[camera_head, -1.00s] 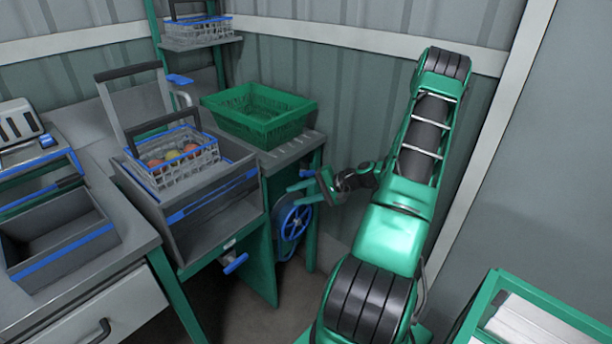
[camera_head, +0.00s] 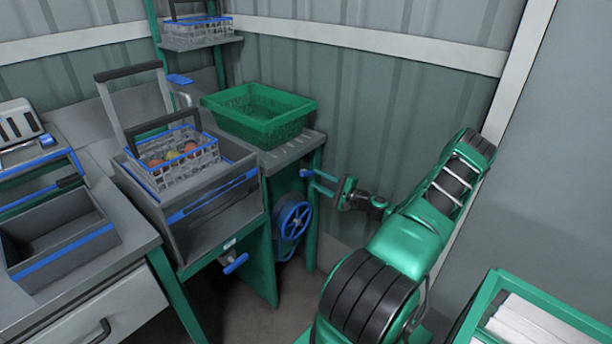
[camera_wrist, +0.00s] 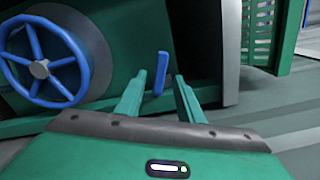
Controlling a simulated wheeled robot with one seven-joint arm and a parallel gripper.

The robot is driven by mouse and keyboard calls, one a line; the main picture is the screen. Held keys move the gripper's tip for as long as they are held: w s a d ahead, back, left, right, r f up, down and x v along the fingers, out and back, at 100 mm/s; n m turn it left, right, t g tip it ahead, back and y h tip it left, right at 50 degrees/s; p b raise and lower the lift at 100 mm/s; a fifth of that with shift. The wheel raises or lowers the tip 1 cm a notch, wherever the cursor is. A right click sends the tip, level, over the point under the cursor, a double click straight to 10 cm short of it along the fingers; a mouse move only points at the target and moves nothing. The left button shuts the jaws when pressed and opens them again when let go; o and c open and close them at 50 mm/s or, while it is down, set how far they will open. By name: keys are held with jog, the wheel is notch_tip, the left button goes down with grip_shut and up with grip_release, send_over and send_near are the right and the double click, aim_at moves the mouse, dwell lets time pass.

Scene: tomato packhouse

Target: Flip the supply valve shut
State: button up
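A blue lever (camera_head: 307,173) shows on the side of the green-legged stand, below the green crate. In the wrist view a short upright blue lever (camera_wrist: 161,73) appears between my fingertips, against a dark panel. I take it for the supply valve's handle, but no readable label confirms this. My gripper (camera_head: 311,182) points left at the stand's side. In the wrist view its two green fingers (camera_wrist: 160,77) are spread, with a gap between the tips. Nothing is clearly held. I cannot tell whether a finger touches the lever.
A blue handwheel (camera_head: 293,220), also in the wrist view (camera_wrist: 40,68), sits on the stand beside the gripper. Another blue handle (camera_head: 235,263) is on the front. A green crate (camera_head: 262,135) stands above. The corrugated wall is behind; a green-framed rack (camera_head: 480,312) is at lower right.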

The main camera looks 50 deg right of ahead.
aim_at(309, 175)
jog(key=shift+w+a, duration=0.15)
jog(key=shift+w, duration=1.4)
jog(key=shift+w+a, duration=0.1)
jog(key=shift+w, duration=1.45)
grip_shut()
